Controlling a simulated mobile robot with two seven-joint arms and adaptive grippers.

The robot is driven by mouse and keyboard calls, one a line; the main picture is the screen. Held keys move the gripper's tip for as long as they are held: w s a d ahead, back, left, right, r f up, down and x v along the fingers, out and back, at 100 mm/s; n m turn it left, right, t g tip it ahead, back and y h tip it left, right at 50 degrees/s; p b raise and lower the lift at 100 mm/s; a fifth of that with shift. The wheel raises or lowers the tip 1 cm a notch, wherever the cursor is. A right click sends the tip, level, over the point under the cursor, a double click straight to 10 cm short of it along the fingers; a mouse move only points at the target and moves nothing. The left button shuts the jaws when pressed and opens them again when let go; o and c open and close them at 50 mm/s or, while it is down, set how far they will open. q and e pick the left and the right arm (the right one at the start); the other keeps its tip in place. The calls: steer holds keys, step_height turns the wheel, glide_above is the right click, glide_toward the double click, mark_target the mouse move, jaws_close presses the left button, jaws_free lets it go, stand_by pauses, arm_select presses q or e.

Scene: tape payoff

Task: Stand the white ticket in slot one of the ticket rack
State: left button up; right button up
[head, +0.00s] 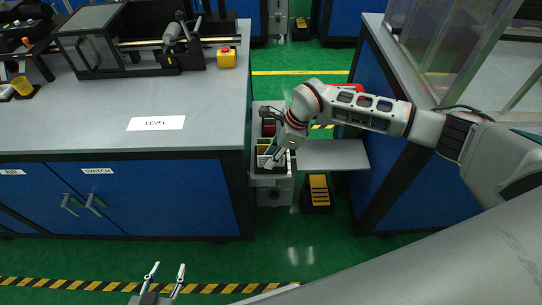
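My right gripper (271,160) reaches down over a narrow grey drawer or tray unit (272,182) between the two benches. Small dark, red and yellow compartments or items (264,143) show inside it, partly covered by the gripper. A pale patch lies at the fingertips; I cannot tell whether it is the white ticket or the fingers, or whether the gripper is shut. I cannot make out the ticket rack or its slot one with certainty. My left gripper (166,268) is at the bottom edge, its two pale fingers apart and empty.
The left bench (190,120) has a bare front area with a LEVEL label (156,124), machines and a yellow box (226,57) behind. A grey shelf (335,155) juts from the right bench (373,75). A black-and-yellow item (318,192) stands on the green floor.

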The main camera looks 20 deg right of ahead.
steer(key=v, duration=1.2)
stand_by(0.3)
